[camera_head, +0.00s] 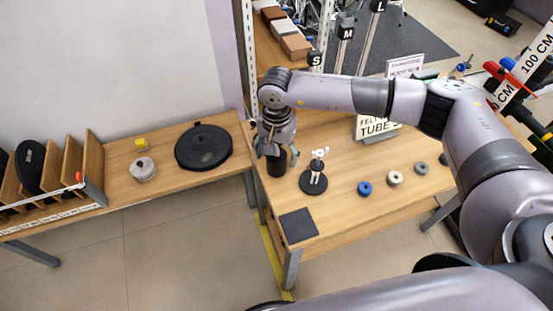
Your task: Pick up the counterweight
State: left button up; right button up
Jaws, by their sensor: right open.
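A dark, upright cylinder (277,166), which looks like the counterweight, stands near the left edge of the right-hand wooden table. My right gripper (275,154) points down over it, with its open fingers on either side of the cylinder's upper part. I cannot tell whether the fingers touch it. The cylinder's top is hidden by the gripper. My left gripper is not in view.
A small figure on a round black base (314,181) stands just right of the cylinder. A dark square pad (298,224) lies at the front corner. Blue (364,188) and pale (395,178) rings lie further right. The left table holds a black disc (204,147) and a grey round piece (143,168).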

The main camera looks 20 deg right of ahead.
aim_at(276, 161)
notch_tip(276, 161, down, 4)
jog(key=shift+f+p, duration=0.15)
jog(key=shift+p, duration=0.4)
grip_shut()
dwell(0.5)
jog(key=shift+w, duration=0.2)
